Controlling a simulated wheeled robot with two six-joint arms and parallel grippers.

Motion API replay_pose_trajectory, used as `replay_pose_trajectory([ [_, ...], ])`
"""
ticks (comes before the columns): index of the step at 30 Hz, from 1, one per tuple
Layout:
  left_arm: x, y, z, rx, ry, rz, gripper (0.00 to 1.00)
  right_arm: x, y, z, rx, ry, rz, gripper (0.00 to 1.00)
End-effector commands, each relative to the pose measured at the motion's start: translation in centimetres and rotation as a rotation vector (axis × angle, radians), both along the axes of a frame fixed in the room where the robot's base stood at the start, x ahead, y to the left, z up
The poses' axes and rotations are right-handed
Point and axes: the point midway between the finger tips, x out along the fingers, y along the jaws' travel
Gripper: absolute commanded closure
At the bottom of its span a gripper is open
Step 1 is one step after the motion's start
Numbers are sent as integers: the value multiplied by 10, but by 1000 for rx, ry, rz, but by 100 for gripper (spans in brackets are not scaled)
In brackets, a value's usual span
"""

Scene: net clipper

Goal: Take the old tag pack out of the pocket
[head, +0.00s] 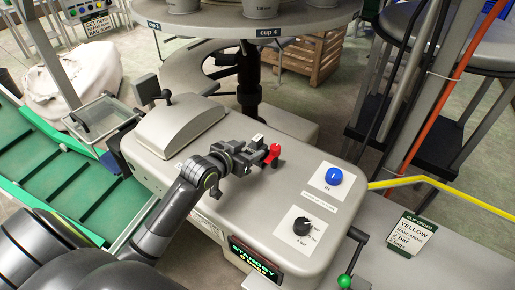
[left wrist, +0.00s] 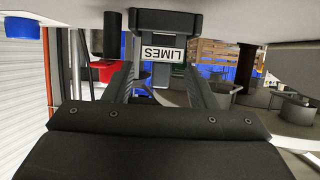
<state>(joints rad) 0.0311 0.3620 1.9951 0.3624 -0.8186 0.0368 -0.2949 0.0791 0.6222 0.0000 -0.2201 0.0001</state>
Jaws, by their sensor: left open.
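The old tag pack, with a white label reading LIMES upside down, shows in the left wrist view (left wrist: 163,53). It sits at a dark block-like pocket (left wrist: 165,20); how deep it sits is hidden. In the head view a small pale piece (head: 258,140) shows by the gripper, which hides most of the pocket. My left gripper (head: 252,157) is at the pocket on top of the grey machine. Its fingers are open, one on each side of the pack in the left wrist view (left wrist: 161,80); contact cannot be told. My right gripper is not in view.
A red part (head: 273,154) stands close beside the left gripper. The machine top (head: 265,205) also bears a blue knob (head: 333,176) and a black knob (head: 302,226). A silver cover (head: 180,122) rises behind the arm. A round table (head: 215,22) stands beyond.

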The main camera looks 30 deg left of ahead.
Motion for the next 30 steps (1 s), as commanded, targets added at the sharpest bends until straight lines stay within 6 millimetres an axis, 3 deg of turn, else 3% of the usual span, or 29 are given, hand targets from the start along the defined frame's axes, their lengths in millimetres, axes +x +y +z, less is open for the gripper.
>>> replay_pose_trajectory([
  [15, 45, -5, -18, -1, -1, 1, 49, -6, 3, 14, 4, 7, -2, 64],
  [24, 48, -5, -20, 0, -1, 1, 49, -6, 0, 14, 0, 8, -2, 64],
  [30, 48, -5, -20, 0, -1, 1, 73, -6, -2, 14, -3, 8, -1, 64],
])
